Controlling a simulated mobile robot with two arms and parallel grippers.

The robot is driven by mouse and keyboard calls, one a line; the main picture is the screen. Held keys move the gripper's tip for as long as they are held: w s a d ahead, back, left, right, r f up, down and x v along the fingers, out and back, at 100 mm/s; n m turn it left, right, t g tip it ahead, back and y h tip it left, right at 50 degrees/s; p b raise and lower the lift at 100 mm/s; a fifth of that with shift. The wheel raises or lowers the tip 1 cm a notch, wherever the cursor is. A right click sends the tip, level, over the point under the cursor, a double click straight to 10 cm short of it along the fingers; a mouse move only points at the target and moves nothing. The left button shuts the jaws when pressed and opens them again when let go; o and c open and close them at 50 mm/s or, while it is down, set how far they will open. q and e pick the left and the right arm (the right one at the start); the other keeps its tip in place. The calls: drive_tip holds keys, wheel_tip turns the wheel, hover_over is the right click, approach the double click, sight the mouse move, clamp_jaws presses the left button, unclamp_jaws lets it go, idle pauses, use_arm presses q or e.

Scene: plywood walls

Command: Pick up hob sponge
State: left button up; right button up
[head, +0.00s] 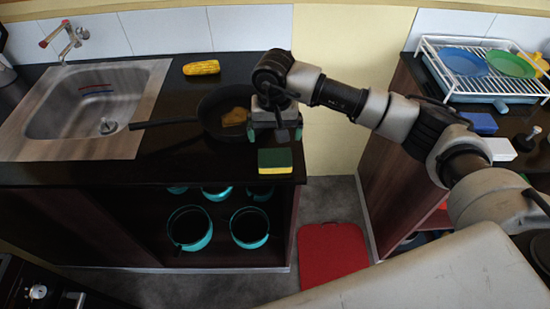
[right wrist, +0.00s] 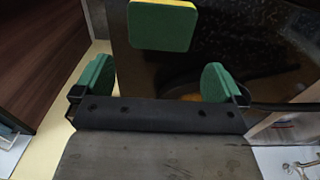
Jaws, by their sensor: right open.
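The sponge (head: 275,158) is green on top with a yellow layer along its edge. It lies on the dark counter near the front right corner. In the right wrist view the sponge (right wrist: 162,27) is at the top centre, ahead of and between the line of the two fingers, not touched by them. My right gripper (head: 275,133) is just behind the sponge in the head view, pointing down. Its green-padded fingers also show in the right wrist view (right wrist: 157,82), spread wide with nothing between them. My left gripper is not in view.
A black pan (head: 210,112) with brown food stands close behind my right gripper, its handle pointing left. A corn cob (head: 201,67) and a sink (head: 85,103) lie further left. Teal pots (head: 190,228) fill the shelf below. A dish rack (head: 480,65) stands across the gap.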

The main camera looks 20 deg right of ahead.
sight(275, 154)
wheel_tip(275, 154, down, 3)
drive_tip(key=shift+p, duration=0.3)
wheel_tip(275, 154, down, 4)
drive_tip(key=shift+s+f+p, duration=0.1)
drive_tip(key=shift+s+p, duration=0.05)
drive_tip(key=shift+p, duration=1)
drive_tip(key=shift+f, duration=0.55)
drive_tip(key=c, duration=0.6)
